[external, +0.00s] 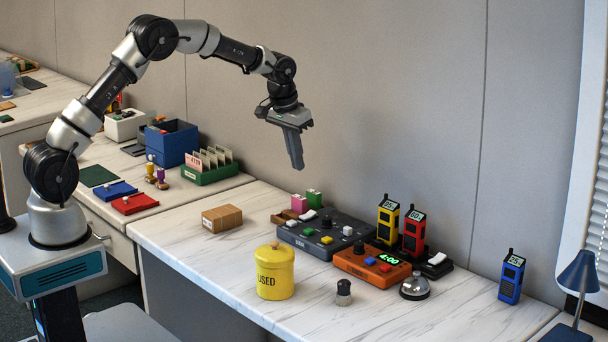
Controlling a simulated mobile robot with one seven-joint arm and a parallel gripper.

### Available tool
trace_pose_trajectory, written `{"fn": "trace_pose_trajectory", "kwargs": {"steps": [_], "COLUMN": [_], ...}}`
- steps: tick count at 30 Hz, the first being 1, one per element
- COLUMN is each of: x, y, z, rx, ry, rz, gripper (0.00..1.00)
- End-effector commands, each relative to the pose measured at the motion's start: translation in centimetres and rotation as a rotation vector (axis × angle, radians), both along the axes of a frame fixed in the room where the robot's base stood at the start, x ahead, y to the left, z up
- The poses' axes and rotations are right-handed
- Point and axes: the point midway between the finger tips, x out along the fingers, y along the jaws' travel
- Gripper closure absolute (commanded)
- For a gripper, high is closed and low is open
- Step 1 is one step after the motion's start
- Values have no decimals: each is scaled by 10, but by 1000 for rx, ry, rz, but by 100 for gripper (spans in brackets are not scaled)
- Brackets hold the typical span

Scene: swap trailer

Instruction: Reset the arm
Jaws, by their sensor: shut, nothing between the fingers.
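My arm (105,90) rises from its base at the left, arches over the tables and reaches right. My gripper (297,165) hangs at its end, pointing down, with its fingers together and nothing held. It is in the air above the back of the marble-patterned table (190,252), in front of the grey wall. It touches nothing.
A brown box (222,218) stands left. The table's front left is clear.

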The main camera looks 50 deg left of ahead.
Motion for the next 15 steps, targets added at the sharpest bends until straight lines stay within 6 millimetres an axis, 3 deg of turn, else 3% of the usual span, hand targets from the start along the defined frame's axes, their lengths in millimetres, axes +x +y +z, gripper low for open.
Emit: {"fn": "trace_pose_trajectory", "kwargs": {"steps": [11,14,15], "x": [-1,-8,-15], "y": [0,3,5], "z": [4,25,41], "rx": [0,-1,-2], "ry": [-1,-12,-19], "rz": [0,0,0], "gripper": [100,100,100]}}
